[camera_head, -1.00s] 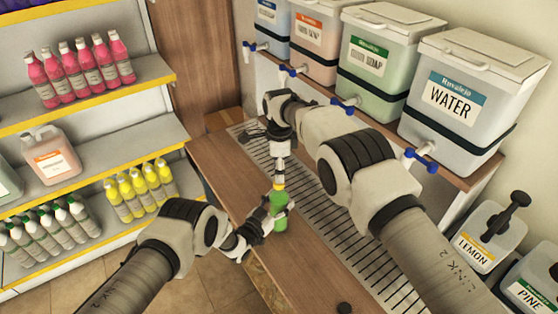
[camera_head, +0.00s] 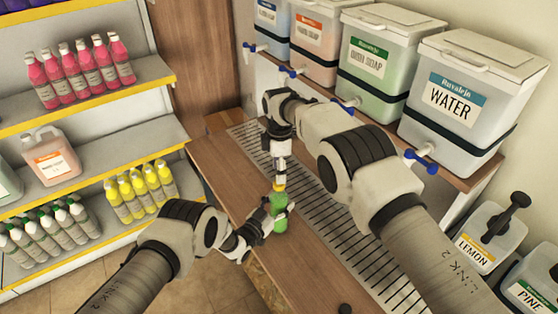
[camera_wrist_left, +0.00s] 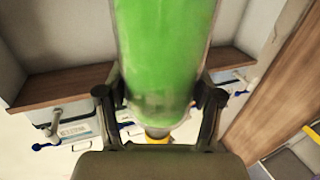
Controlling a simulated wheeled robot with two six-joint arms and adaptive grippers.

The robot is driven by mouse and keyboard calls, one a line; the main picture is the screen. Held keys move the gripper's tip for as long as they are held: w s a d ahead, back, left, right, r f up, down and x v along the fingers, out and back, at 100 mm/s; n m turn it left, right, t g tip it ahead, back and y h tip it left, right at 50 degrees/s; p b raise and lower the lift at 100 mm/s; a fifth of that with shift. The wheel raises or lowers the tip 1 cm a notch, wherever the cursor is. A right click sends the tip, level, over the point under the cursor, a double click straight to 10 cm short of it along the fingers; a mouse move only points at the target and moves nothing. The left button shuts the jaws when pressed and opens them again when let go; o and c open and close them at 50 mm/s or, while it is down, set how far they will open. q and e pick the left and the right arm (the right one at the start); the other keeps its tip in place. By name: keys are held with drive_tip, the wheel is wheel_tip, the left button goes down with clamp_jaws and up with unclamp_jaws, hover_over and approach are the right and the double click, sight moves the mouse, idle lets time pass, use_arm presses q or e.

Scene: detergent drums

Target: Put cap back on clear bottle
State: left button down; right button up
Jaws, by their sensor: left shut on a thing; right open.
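The clear bottle (camera_head: 280,225) with green liquid is upright over the wooden counter in the head view. My left gripper (camera_head: 277,212) is shut around its body from the left. In the left wrist view the bottle (camera_wrist_left: 165,50) fills the middle between the two fingers. A small yellow cap (camera_head: 279,187) shows at the bottle's top, just under my right gripper; a yellow patch also shows in the left wrist view (camera_wrist_left: 157,137). My right gripper (camera_head: 281,175) is open, pointing down directly above the bottle. Whether the cap is fully seated cannot be told.
A slotted drain grate (camera_head: 325,215) runs along the counter. A small dark round thing (camera_head: 344,308) lies near the counter's front. Dispenser drums with blue taps, such as the water drum (camera_head: 460,100), line the back. Shelves of bottles (camera_head: 95,135) stand left.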

drive_tip(key=n, duration=0.4)
drive_tip(key=shift+r+n, duration=0.3)
drive_tip(key=shift+r, duration=0.1)
drive_tip(key=shift+w+r+n, duration=0.3)
drive_tip(key=shift+r, duration=0.6)
drive_tip(key=shift+f, duration=0.15)
wheel_tip(320, 180, down, 8)
drive_tip(key=shift+r, duration=0.1)
